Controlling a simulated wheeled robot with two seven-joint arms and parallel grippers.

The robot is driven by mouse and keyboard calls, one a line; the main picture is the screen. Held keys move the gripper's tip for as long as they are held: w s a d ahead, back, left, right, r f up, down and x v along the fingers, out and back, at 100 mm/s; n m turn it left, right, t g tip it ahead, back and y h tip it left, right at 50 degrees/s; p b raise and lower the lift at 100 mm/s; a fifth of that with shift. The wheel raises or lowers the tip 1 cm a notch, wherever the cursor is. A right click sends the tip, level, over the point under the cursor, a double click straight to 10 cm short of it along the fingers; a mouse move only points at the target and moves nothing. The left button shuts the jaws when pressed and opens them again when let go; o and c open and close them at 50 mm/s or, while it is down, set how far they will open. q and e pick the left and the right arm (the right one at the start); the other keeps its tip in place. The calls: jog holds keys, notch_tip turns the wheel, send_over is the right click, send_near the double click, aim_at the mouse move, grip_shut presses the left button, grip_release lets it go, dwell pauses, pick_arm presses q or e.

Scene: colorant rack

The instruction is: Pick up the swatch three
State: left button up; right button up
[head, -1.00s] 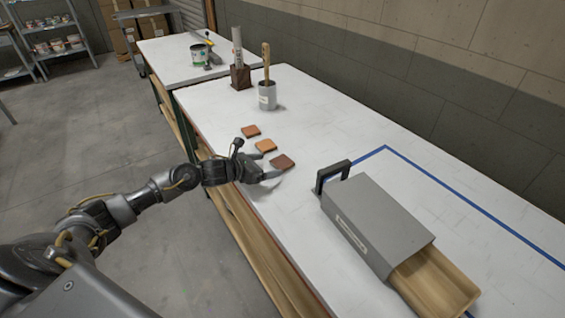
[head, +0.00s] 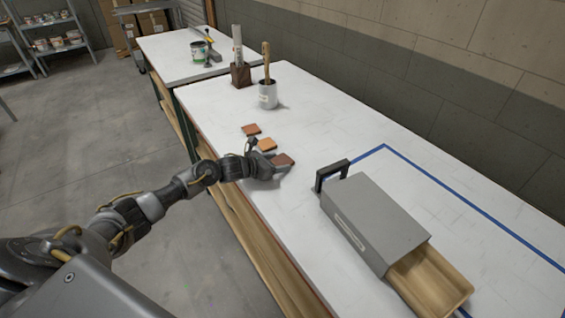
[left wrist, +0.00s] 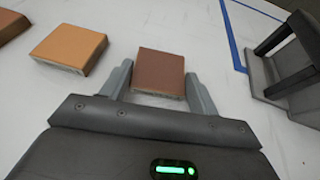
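Three square swatches lie in a row on the white table: a red-brown one (head: 251,130) farthest away, an orange one (head: 267,144) in the middle, and a dark brown one (head: 285,159) nearest. No number shows on any of them. My left gripper (head: 279,166) is low at the dark brown swatch and partly hides it. In the left wrist view the dark brown swatch (left wrist: 160,70) lies between the two spread fingers of the gripper (left wrist: 159,72), with a small gap visible on each side. The orange swatch (left wrist: 70,48) is left of the fingers. My right gripper is out of view.
A grey box (head: 375,222) with an open wooden drawer (head: 433,280) and a dark handle (head: 331,175) stands right of the swatches, by blue tape. A cup with a brush (head: 267,94) and a wooden block holder (head: 240,75) stand farther back.

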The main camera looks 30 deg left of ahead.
aim_at(277, 164)
pick_arm(q)
jog(key=c, duration=0.5)
jog(key=shift+o, duration=0.2)
jog(key=shift+r+b, duration=0.35)
jog(key=shift+r, duration=0.1)
notch_tip(277, 164, up, 3)
jog(key=shift+s+d+f+b, duration=0.1)
jog(key=shift+s+f+b, duration=0.1)
jog(key=shift+b, duration=0.45)
jog(key=s+d+r+b, duration=0.2)
jog(key=s+d+r, duration=0.5)
jog(key=s+r, duration=0.2)
jog(key=shift+s+d+r, duration=0.3)
jog(key=shift+s, duration=0.8)
